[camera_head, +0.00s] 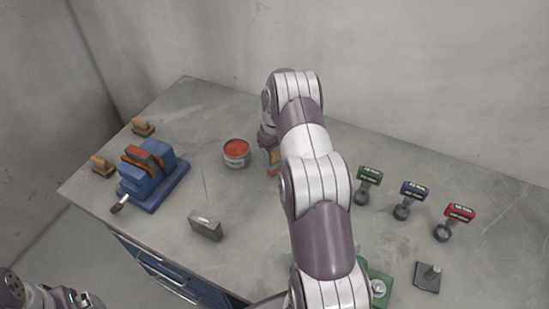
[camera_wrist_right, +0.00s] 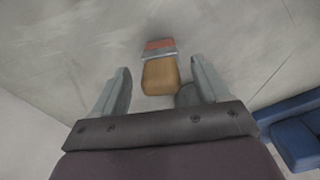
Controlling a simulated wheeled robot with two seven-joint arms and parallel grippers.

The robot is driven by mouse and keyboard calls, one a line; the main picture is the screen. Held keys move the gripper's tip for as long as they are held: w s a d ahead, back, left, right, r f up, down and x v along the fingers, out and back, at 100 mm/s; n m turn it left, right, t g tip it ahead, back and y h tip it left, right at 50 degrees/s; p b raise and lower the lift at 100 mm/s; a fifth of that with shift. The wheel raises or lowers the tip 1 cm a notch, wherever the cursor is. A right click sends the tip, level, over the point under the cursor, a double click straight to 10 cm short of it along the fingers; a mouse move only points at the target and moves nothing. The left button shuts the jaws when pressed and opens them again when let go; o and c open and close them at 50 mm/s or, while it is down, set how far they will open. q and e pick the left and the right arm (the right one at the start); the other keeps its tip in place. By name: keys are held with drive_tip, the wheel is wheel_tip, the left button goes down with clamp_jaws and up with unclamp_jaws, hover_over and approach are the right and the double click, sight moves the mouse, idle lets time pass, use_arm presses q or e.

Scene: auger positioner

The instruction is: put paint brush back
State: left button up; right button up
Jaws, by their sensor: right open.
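The paint brush (camera_wrist_right: 160,75) has a tan handle, a metal band and reddish bristles. In the right wrist view it lies between the two open fingers of my right gripper (camera_wrist_right: 161,80), with a gap on each side. In the head view a small tan and orange part of the brush (camera_head: 273,156) shows beside my right arm, with my right gripper (camera_head: 267,140) mostly hidden by the arm. An open can of red paint (camera_head: 237,153) stands just left of it. My left gripper (camera_head: 72,298) is at the bottom left corner, away from the bench; its jaws are unclear.
A blue vise (camera_head: 150,182), two wooden blocks (camera_head: 143,126) and a grey metal block (camera_head: 206,226) are on the grey bench (camera_head: 200,115). Green, blue and red labelled tools (camera_head: 408,195) stand at right. My right arm hides the bench middle.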

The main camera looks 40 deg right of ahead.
wheel_tip(320, 180, up, 4)
drive_tip(key=shift+r+b, duration=0.2)
drive_tip(key=shift+b, duration=0.5)
wheel_tip(320, 180, up, 5)
drive_tip(key=shift+p, duration=0.9)
drive_tip(key=shift+a+r+p, duration=0.1)
drive_tip(key=shift+r+p, duration=0.25)
drive_tip(key=shift+p, duration=0.05)
drive_tip(key=s+a+r, duration=0.2)
drive_tip(key=a, duration=0.4)
drive_tip(key=s+a+r, duration=0.2)
drive_tip(key=a, duration=0.4)
use_arm(q)
drive_tip(key=shift+s+a+f+b, duration=0.1)
drive_tip(key=shift+f+b, duration=0.8)
drive_tip(key=shift+b, duration=0.25)
use_arm(e)
drive_tip(key=s+a, duration=0.6)
drive_tip(key=s, duration=0.2)
drive_tip(key=s+a+f+t, duration=0.1)
drive_tip(key=s+a, duration=0.5)
drive_tip(key=s, duration=0.3)
drive_tip(key=shift+a+f+m, duration=0.15)
drive_tip(key=shift+f+m, duration=0.1)
drive_tip(key=shift+m, duration=0.15)
